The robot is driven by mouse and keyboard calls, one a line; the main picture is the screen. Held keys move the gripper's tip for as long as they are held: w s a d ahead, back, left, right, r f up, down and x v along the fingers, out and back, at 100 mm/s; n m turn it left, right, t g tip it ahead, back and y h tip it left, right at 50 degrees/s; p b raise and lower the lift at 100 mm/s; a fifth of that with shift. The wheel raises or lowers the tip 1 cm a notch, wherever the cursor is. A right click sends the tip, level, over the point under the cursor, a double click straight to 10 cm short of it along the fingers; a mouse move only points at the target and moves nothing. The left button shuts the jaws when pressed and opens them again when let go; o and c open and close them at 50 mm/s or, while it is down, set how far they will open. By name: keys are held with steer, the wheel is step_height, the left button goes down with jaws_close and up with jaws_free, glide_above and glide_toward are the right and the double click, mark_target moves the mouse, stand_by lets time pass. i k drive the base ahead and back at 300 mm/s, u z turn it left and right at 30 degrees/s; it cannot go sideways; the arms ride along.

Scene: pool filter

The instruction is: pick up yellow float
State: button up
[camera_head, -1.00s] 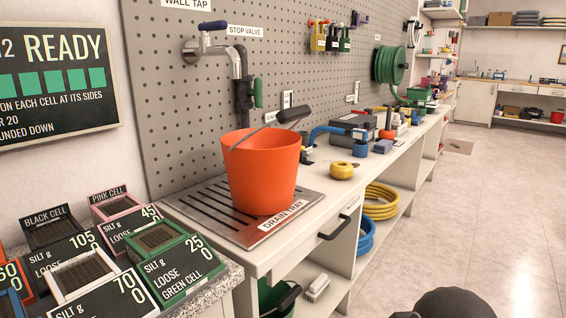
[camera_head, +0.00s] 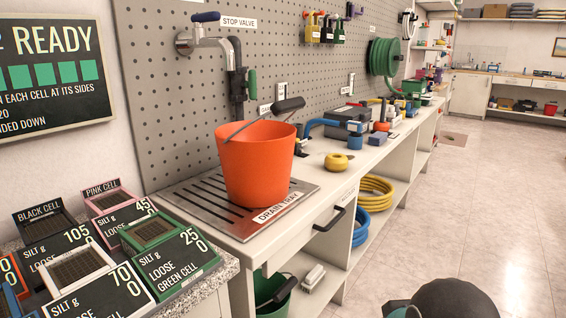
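A small round yellow float (camera_head: 336,161) with a dimple in its top sits on the white counter, just right of the orange bucket and near the counter's front edge. It stands apart from the bucket and nothing covers it. My gripper is not in view. A dark rounded part at the bottom right edge seems to be mine, and no fingers show on it.
The orange bucket (camera_head: 258,168) stands on the metal drain tray (camera_head: 190,205). A blue clamp-like tool (camera_head: 322,125) and a grey box (camera_head: 350,122) lie behind the float. Labelled cells (camera_head: 150,232) fill the left front. The floor at right is clear.

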mark_target(334, 162)
steer(key=z, duration=0.65)
steer(key=i, duration=1.5)
steer(key=u, duration=0.15)
